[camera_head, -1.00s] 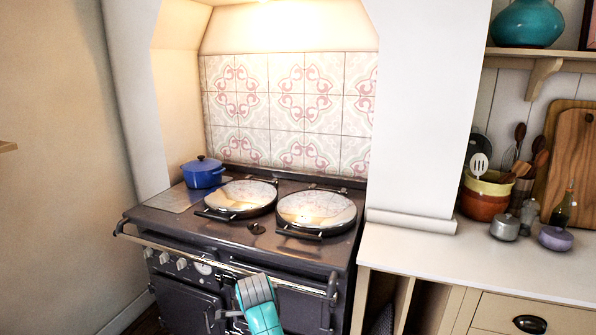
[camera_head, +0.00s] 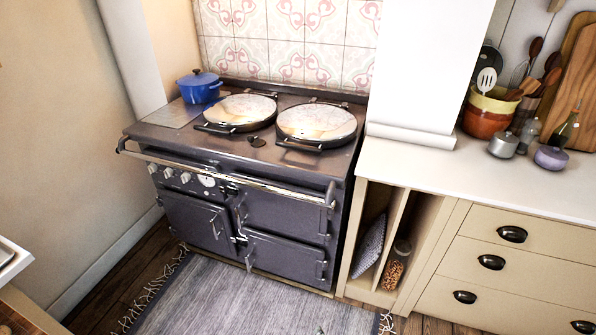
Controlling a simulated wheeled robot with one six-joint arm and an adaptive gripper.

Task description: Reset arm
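No gripper or arm of mine shows in the head view now. The dark range cooker (camera_head: 275,215) stands against the tiled wall, with its oven doors shut. Two round silver hob lids (camera_head: 317,122) are down on its top. A blue lidded pot (camera_head: 200,87) stands at the back left of the cooker top. A metal rail (camera_head: 235,177) runs along the cooker's front.
A grey fringed rug (camera_head: 225,300) lies on the wooden floor before the cooker. To the right, a cream counter (camera_head: 490,180) with drawers holds a utensil pot (camera_head: 487,112), small jars and cutting boards. A surface edge (camera_head: 22,312) juts in at lower left.

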